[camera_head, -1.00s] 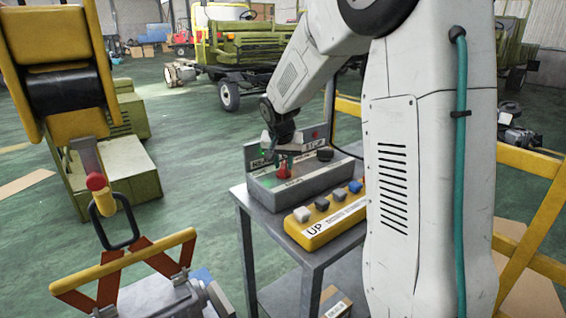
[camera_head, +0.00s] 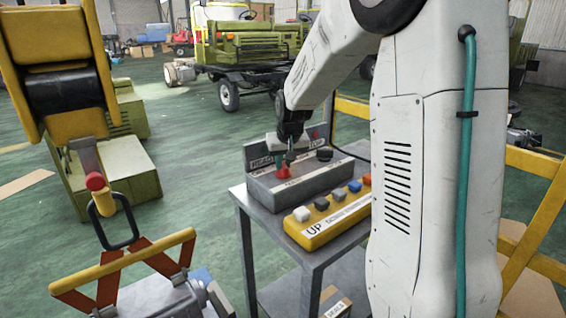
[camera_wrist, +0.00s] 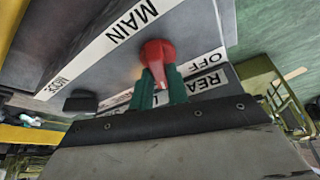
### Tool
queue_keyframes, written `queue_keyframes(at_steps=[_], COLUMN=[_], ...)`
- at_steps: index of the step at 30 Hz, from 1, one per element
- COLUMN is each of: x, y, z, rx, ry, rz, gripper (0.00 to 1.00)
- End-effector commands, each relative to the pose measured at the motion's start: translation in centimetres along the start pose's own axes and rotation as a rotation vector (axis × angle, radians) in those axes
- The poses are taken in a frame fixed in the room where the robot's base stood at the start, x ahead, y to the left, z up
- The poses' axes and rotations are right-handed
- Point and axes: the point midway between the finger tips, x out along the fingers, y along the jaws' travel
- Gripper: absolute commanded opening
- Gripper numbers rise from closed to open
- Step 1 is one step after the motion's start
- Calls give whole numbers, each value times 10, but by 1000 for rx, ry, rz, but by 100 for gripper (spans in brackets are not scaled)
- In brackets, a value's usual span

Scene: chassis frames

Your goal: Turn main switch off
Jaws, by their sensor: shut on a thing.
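The main switch is a red knob (camera_head: 283,172) on top of a grey control box (camera_head: 322,181) on a metal cart. In the wrist view the red knob (camera_wrist: 157,52) sits between a "MAIN" label and an "OFF" label. My gripper (camera_wrist: 160,88) has green fingers shut on the red knob, one finger on each side. In the head view my gripper (camera_head: 284,156) reaches down to the knob from above, and the fingers are small there. My wrist hides part of the labels at the box's back.
A black knob (camera_head: 324,154) stands on the same box, beside the red one. A yellow "UP" button box (camera_head: 322,226) with several buttons lies in front on the metal cart (camera_head: 283,252). A yellow hoist hook block (camera_head: 62,75) hangs at left. Green floor is open behind.

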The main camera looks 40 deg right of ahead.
Motion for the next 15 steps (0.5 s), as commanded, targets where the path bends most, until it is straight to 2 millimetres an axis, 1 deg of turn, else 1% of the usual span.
queue_keyframes(at_steps=[15], x=[0], y=[4], z=[-1], rx=[-450], ry=[-1], rz=[-189], gripper=[0])
